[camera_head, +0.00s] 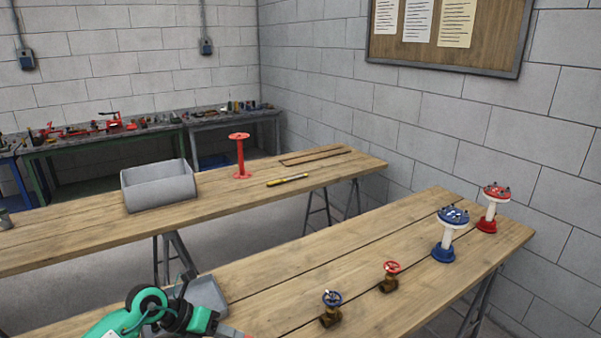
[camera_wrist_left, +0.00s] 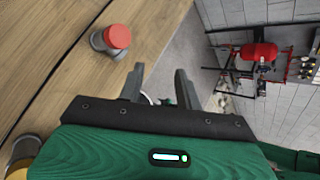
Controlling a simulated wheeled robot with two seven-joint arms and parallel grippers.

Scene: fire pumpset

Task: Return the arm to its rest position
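My left arm (camera_head: 150,305), green and black, shows at the bottom of the head view, beside the near wooden table. Its fingertips are hard to make out there. In the left wrist view my left gripper (camera_wrist_left: 159,85) has its two fingers apart with nothing between them. The fingers point past the edge of a wooden tabletop toward the grey floor. My right gripper is in neither view.
The near table (camera_head: 290,275) bears a blue-wheeled valve (camera_head: 331,308), a red-wheeled valve (camera_head: 390,276), a blue-and-white stand (camera_head: 446,235) and a red-and-white stand (camera_head: 493,208). A grey tray (camera_head: 208,293) is close to my arm. A red-topped object (camera_wrist_left: 117,37) is near the gripper.

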